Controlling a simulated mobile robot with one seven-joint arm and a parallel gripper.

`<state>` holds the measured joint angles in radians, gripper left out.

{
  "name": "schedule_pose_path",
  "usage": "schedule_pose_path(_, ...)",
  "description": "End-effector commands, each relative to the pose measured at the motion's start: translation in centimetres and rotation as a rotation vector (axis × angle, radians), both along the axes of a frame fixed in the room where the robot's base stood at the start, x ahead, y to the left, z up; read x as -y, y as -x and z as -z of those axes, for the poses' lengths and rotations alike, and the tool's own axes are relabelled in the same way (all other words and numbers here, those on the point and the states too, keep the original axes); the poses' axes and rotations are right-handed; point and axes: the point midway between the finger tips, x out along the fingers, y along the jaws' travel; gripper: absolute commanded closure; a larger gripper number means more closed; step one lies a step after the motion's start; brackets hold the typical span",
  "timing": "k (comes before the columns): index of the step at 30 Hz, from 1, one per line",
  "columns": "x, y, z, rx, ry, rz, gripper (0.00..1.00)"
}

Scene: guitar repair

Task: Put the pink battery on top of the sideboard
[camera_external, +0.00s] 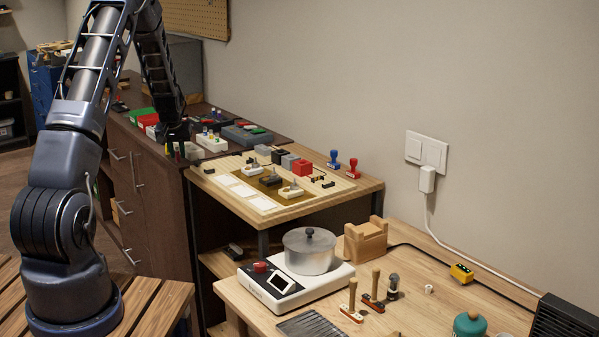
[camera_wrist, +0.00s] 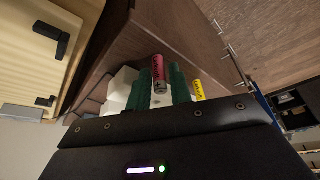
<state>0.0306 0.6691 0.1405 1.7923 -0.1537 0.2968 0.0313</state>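The pink battery (camera_wrist: 159,75) is between the two dark green fingers of my gripper (camera_wrist: 160,88) in the wrist view. The fingers lie close against both its sides, with no clear gap. In the outside view my gripper (camera_external: 179,150) points down at the front edge of the dark brown sideboard (camera_external: 150,190), left of a white block with batteries (camera_external: 212,142). The battery is too small there to make out clearly. In the wrist view a yellow battery (camera_wrist: 198,90) shows just right of the fingers, and a white block (camera_wrist: 121,88) to their left.
Red, green and grey cases (camera_external: 246,135) crowd the sideboard top. A light wooden shelf unit (camera_external: 345,190) with stamps and small blocks stands beside it. A scale with a pot (camera_external: 310,252) and tools are on the nearer workbench (camera_external: 400,310).

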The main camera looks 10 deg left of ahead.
Motion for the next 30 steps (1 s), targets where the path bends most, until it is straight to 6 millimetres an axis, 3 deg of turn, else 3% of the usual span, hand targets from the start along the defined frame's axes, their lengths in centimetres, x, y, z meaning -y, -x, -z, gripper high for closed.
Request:
schedule_pose_path(11,0.0,0.2,-1.0,0.002,0.0,0.0,0.79)
schedule_pose_path(30,0.7,3.9,-10.1,0.002,0.0,0.0,0.79)
